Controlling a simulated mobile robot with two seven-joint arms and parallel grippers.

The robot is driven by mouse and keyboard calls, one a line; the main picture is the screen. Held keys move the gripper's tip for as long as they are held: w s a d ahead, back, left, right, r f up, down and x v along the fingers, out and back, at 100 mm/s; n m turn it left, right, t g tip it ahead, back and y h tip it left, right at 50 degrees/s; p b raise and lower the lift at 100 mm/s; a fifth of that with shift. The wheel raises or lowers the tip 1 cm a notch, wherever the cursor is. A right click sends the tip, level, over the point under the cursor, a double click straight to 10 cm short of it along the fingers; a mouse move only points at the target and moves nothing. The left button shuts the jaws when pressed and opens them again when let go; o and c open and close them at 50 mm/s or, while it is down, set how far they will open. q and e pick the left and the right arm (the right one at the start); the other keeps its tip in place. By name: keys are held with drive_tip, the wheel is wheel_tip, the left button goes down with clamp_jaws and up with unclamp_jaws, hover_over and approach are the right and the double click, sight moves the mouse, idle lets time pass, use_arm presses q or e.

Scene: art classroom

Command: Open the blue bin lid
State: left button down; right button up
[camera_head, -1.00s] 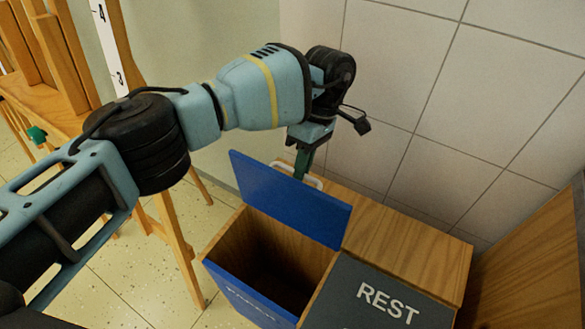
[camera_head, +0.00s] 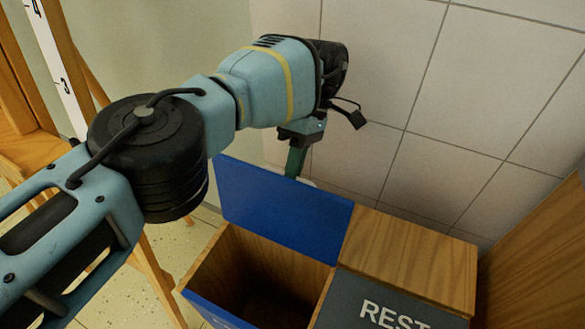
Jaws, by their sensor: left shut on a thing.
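The blue bin lid (camera_head: 285,213) stands raised at the back of the open blue bin (camera_head: 196,309), and the bin's wooden inside shows below it. My left gripper (camera_head: 296,172) is behind the lid's top edge, shut on the lid's handle (camera_head: 307,182), of which only a pale bit shows. The fingertips are mostly hidden by the lid. My right gripper is not in view.
A grey lid marked REST (camera_head: 375,304) is closed to the right of the blue bin. A wooden top (camera_head: 412,258) lies behind it. A tiled wall (camera_head: 450,110) is close behind. A wooden easel (camera_head: 25,140) stands at left.

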use_arm(q)
drive_tip(key=shift+s+f, duration=0.1)
drive_tip(key=shift+f, duration=0.3)
drive_tip(key=c, duration=1.5)
unclamp_jaws()
drive_tip(key=shift+a, duration=0.1)
drive_tip(key=shift+c, duration=0.2)
drive_tip(key=shift+o, duration=0.3)
drive_tip(key=shift+r, duration=0.15)
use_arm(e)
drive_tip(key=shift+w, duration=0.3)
use_arm(q)
drive_tip(key=shift+r, duration=0.1)
